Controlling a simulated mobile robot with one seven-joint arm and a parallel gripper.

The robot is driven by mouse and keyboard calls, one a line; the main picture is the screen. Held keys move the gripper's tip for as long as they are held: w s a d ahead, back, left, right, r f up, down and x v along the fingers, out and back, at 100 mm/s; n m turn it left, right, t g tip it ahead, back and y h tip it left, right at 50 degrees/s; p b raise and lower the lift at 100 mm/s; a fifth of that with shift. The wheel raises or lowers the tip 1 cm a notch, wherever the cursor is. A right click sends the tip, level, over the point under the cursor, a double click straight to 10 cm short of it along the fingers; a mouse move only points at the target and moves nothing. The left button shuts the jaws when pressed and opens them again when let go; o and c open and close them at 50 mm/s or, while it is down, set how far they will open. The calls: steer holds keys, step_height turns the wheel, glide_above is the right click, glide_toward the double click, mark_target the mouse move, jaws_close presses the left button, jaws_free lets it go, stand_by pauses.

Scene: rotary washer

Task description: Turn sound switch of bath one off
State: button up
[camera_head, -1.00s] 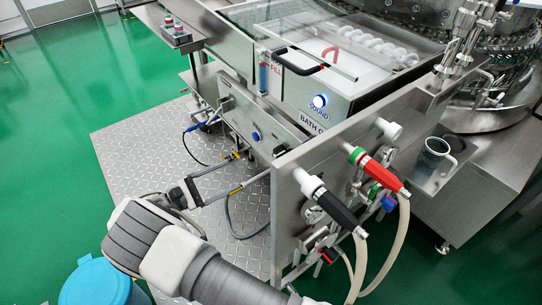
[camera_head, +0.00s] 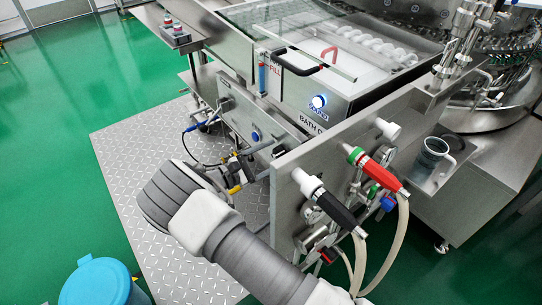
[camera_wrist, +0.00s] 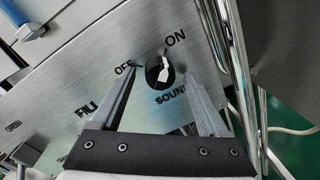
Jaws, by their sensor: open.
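The sound switch (camera_wrist: 161,71) is a round black knob with a white pointer on a metal panel (camera_wrist: 88,58) in the wrist view. OFF is printed to its upper left, ON above right and SOUND below. The pointer appears to lean towards ON. My gripper (camera_wrist: 162,70) is open, with one finger on each side of the knob; I cannot tell whether either touches it. In the head view my gripper (camera_head: 240,170) is partly hidden behind my wrist, beside the lower panel.
A blue-handled part (camera_wrist: 33,27) and metal pipes (camera_wrist: 240,85) flank the panel in the wrist view. In the head view, black (camera_head: 330,205) and red (camera_head: 383,172) handles with hoses stand to the right. Green floor lies open at left, with a blue bin (camera_head: 97,283).

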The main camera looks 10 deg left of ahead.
steer(key=shift+c, duration=0.3)
jaws_close()
steer(key=n, duration=0.4)
steer(key=shift+f+n+t, duration=0.1)
steer(key=shift+n+t, duration=0.2)
steer(key=n, duration=0.4)
steer(key=shift+n, duration=0.4)
steer(key=n, duration=0.4)
steer(key=shift+s+n+t, duration=0.1)
steer(key=shift+n+t, duration=0.3)
steer(key=shift+f+n+t+p, duration=0.1)
steer(key=shift+n+t+p, duration=0.3)
steer(key=shift+n, duration=2)
